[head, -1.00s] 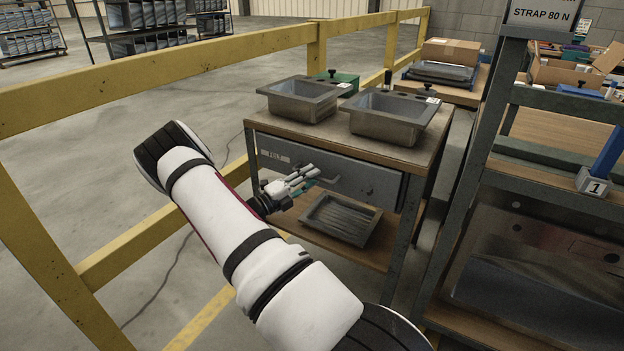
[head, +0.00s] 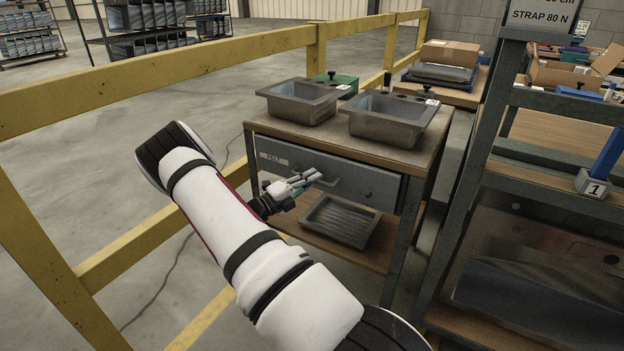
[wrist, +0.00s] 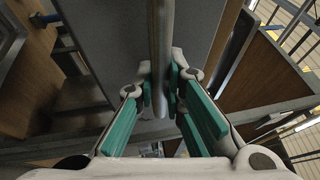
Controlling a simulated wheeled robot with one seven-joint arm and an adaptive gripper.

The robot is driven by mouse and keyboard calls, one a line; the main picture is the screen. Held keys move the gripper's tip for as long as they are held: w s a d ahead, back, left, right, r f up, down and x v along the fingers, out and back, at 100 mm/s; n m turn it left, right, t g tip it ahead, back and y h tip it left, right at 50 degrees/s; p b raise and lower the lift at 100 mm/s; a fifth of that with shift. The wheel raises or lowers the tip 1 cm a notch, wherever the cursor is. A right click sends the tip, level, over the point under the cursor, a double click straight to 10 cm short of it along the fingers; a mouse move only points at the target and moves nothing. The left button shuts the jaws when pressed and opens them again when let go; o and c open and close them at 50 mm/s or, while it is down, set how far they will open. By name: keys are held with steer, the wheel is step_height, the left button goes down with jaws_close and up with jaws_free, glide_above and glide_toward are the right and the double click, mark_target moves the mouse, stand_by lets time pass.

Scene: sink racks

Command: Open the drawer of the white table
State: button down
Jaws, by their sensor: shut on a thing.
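The table (head: 432,160) has a wooden top and a grey frame, not white. Its grey drawer (head: 368,187) has a label at the left that seems to read FELT. I cannot tell for sure whether the drawer stands slightly out. My gripper (head: 318,176) is at the middle of the drawer front, shut on the bar handle (head: 331,182). In the wrist view the handle (wrist: 160,40) runs between the green-padded fingers of my gripper (wrist: 162,100), in front of the grey drawer front (wrist: 205,20). The fingers hide part of the handle.
Two metal sinks (head: 300,102) (head: 388,118) stand on the table top. A metal tray (head: 340,221) lies on the lower shelf. A yellow rail (head: 180,73) runs along the left. A grey rack (head: 466,170) stands close on the right.

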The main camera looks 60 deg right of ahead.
steer(key=s+a+p, duration=0.1)
steer(key=a+p, duration=0.3)
steer(key=a, duration=1.9)
steer(key=shift+s, duration=0.35)
steer(key=c, duration=1.6)
jaws_free()
steer(key=shift+c, duration=0.2)
steer(key=v, duration=1.2)
